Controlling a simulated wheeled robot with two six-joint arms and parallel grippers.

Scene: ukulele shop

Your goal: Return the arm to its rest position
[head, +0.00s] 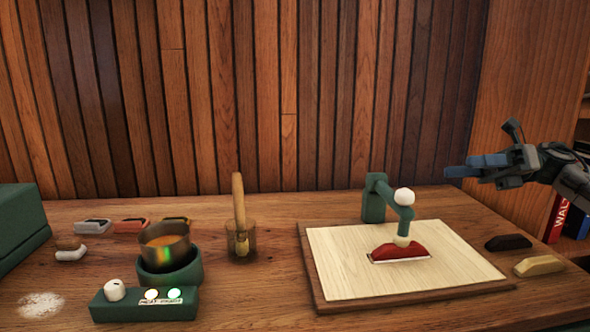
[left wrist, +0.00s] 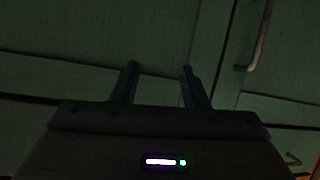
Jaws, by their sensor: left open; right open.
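My right gripper (head: 455,166) reaches in from the right edge in the head view, in the air above the table's back right. Its blue fingers point left, are open and hold nothing. My left gripper (left wrist: 160,77) shows only in the left wrist view. Its two fingers stand apart with nothing between them, in front of dark green panels. My left arm is not in the head view.
Dark (head: 508,243) and tan (head: 539,265) pieces lie to the right. A glue pot (head: 165,249), a control box (head: 143,304) and a brush jar (head: 240,243) stand left.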

